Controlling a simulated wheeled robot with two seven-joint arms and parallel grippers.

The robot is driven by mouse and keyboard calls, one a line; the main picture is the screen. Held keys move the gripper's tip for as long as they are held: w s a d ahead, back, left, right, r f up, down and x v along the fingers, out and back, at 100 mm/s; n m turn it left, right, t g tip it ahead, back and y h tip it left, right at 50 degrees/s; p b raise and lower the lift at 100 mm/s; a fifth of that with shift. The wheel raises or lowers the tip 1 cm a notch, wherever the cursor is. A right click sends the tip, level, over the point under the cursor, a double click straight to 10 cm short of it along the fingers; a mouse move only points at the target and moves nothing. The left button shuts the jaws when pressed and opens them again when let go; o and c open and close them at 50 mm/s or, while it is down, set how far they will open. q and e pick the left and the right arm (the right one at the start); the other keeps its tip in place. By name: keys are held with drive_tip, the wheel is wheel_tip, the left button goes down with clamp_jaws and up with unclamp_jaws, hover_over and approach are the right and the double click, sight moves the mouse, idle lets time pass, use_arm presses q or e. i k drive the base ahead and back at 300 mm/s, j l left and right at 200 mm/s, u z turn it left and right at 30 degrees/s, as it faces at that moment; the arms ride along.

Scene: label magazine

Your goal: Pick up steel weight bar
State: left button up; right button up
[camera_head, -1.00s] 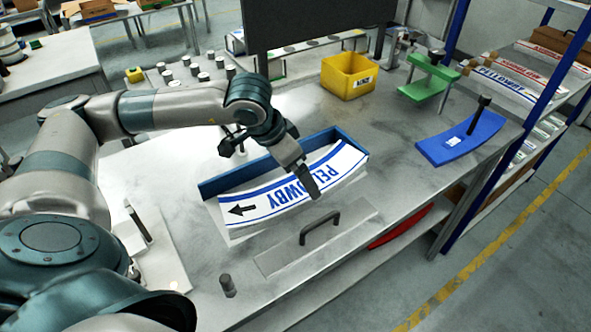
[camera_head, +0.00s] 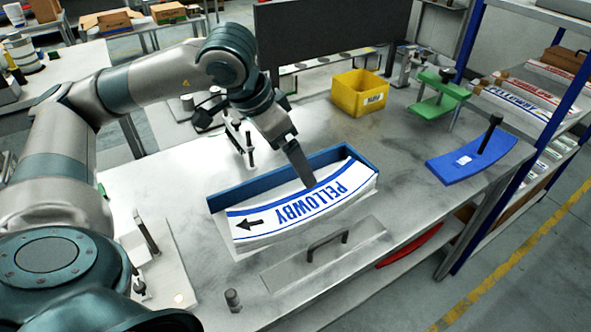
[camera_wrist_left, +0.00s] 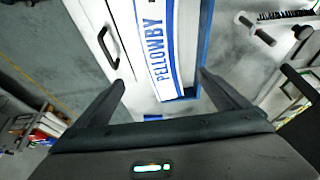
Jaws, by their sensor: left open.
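The steel weight bar (camera_head: 285,274) is a flat grey plate with a dark arched handle (camera_head: 327,244). It lies on the steel table in front of the blue label tray (camera_head: 222,197). In the left wrist view, the bar (camera_wrist_left: 92,20) and its handle (camera_wrist_left: 108,46) show at the upper left, outside the fingers. My left gripper (camera_head: 307,184) is above the stack of white PELLOWBY labels (camera_head: 350,183), apart from the bar. In the left wrist view, its fingers (camera_wrist_left: 160,79) are wide apart with nothing gripped. My right gripper is not in view.
A small steel cylinder (camera_head: 233,300) stands left of the bar. A yellow bin (camera_head: 360,92), a green clamp fixture (camera_head: 440,95) and a blue curved block with a post (camera_head: 470,160) stand behind and right. A shelf rack (camera_head: 545,85) borders the table's right side.

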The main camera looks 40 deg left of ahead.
sight(323, 254)
drive_tip(key=k+l, duration=1.2)
drive_tip(key=l, duration=0.1)
